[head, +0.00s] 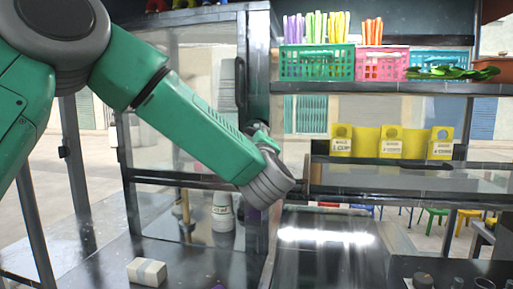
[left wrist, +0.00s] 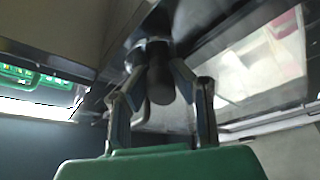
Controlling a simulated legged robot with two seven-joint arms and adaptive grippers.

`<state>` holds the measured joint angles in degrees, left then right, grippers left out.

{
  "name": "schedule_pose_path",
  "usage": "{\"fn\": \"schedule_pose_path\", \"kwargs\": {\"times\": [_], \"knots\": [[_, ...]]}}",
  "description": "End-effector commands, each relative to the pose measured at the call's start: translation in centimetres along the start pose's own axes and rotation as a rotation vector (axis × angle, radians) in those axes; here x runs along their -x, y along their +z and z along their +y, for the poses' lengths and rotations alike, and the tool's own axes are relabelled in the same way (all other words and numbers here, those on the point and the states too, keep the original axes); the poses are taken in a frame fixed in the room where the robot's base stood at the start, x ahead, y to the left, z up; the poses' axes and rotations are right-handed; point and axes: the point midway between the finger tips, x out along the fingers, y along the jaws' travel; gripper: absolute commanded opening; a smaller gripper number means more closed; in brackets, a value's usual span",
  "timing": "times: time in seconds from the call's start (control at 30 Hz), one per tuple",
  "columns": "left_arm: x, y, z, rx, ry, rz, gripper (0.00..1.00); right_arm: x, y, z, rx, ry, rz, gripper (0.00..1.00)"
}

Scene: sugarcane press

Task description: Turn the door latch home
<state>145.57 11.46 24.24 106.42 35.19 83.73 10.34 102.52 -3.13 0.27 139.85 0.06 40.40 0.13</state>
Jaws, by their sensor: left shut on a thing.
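The glass cabinet door (head: 183,178) with its dark metal frame stands in the left half of the head view. My left arm reaches across in front of it. My left gripper (left wrist: 160,78) is shut on a dark rounded piece that I take to be the door latch (left wrist: 161,88), with one finger on each side of it in the left wrist view. In the head view my wrist and forearm hide the fingers and the latch, so I cannot tell the latch's angle there. My right gripper is in neither view.
A shelf (head: 390,87) at the upper right holds a green basket (head: 317,64) and a pink basket (head: 382,63). Yellow price holders (head: 366,133) hang below. A white bottle (head: 222,212) stands behind the glass. A pale block (head: 147,271) lies on the counter at the lower left.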

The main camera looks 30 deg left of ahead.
Motion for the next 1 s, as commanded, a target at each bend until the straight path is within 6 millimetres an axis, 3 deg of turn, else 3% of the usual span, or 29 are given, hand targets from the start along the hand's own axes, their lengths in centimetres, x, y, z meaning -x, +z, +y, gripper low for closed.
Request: {"fn": "schedule_pose_path", "kwargs": {"times": [0.5,1.0], "knots": [[0.0,0.0,-0.3,0.42,-0.181,0.005,0.0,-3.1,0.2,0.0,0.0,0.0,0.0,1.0],[0.1,0.1,-0.4,0.598,-0.26,0.003,0.0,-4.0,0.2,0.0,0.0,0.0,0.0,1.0]]}}
